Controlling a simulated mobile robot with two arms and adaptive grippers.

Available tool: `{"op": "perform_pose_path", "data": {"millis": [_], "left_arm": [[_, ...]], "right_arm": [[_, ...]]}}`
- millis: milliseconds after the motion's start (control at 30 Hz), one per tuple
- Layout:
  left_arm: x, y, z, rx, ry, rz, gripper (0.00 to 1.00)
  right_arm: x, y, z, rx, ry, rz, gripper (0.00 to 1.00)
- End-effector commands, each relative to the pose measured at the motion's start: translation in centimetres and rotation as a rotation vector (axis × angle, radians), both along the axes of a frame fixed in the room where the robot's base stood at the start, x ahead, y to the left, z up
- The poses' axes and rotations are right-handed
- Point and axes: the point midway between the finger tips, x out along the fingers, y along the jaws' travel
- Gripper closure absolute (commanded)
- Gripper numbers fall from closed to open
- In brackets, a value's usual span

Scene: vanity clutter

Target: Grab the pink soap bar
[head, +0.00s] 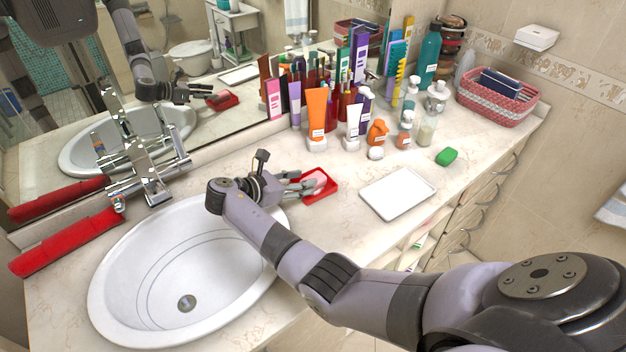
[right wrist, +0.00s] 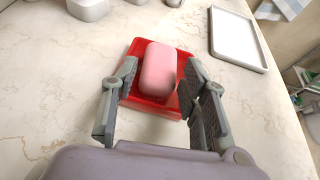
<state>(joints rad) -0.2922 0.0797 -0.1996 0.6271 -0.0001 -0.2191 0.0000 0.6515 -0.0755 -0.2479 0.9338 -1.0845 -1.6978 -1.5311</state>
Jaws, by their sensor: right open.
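The pink soap bar (right wrist: 158,67) lies in a red soap dish (right wrist: 136,97) on the counter. In the head view the soap (head: 315,181) shows partly, and the red dish (head: 331,190) sits right of the sink. My right gripper (head: 305,184) is open at the dish's left side. In the right wrist view its two fingers (right wrist: 157,85) stand on either side of the soap, tips over the dish, with a gap to the soap on the right. Whether either finger touches the soap is hard to tell. My left gripper does not show directly in these views.
A white tray (head: 398,212) lies right of the dish. A green soap bar (head: 446,156) is farther right. Bottles and tubes (head: 316,118) crowd the back by the mirror. The sink (head: 130,290) opens at left, with a faucet (head: 148,175) behind it.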

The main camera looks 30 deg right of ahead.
Motion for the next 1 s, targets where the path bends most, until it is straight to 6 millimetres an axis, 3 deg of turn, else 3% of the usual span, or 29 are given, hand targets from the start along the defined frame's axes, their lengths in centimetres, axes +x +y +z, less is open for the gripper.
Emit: {"op": "perform_pose_path", "data": {"millis": [100,200,533,1000], "left_arm": [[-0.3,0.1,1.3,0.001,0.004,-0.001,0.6],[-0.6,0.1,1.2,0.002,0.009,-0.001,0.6],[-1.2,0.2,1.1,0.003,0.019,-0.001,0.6],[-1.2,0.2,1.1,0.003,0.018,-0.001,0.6]], "right_arm": [[0.0,-2.1,-0.1,-0.002,0.004,-0.003,0.59],[0.2,-3.1,-0.8,-0.002,0.002,-0.001,0.59],[0.3,-3.6,-1.2,-0.001,0.001,0.0,0.6],[0.3,-3.6,-1.1,-0.001,0.001,0.0,0.91]]}}
